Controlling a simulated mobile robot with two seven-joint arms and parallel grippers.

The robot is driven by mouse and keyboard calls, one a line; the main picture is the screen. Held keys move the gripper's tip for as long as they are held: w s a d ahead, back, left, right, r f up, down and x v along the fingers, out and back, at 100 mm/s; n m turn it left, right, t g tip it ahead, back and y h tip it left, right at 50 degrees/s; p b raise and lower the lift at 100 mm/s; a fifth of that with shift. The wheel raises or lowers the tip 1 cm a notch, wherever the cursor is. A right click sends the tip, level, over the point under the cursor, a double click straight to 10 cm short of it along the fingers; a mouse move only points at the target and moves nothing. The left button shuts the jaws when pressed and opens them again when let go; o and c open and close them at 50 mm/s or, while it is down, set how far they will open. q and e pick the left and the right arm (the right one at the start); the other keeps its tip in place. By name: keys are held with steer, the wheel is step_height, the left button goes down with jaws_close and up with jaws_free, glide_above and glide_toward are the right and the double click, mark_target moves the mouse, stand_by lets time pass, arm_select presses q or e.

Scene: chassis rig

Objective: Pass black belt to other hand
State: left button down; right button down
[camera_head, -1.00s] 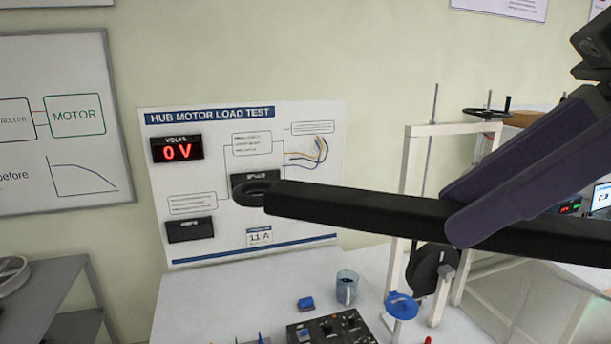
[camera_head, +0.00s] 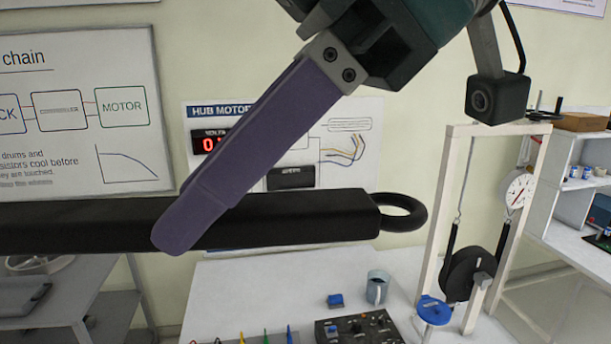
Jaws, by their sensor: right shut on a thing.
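My right gripper (camera_head: 178,238) comes down from the top middle, its purple fingers shut on the black belt (camera_head: 290,218). The belt shows as a long, straight black bar, held level across the picture close to the camera. Its right end narrows to an open loop (camera_head: 405,213). Its left part runs out of the picture edge, so that end is hidden. The finger on the far side of the belt is mostly hidden. My left gripper is not in view.
A white frame (camera_head: 440,215) with a black drum (camera_head: 469,272) stands at right.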

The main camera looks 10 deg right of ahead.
mark_target(118, 214)
steer(key=a, duration=0.1)
steer(key=a+n, duration=0.1)
steer(key=a+g, duration=0.1)
steer(key=shift+w+a+r, duration=0.1)
steer(key=shift+w+a, duration=0.15)
steer(key=n+g, duration=0.3)
steer(key=n, duration=0.1)
steer(key=shift+a+r+h, duration=0.1)
steer(key=shift+h, duration=0.3)
steer(key=n+g+h, duration=0.1)
steer(key=n+g, duration=0.1)
steer(key=n, duration=0.1)
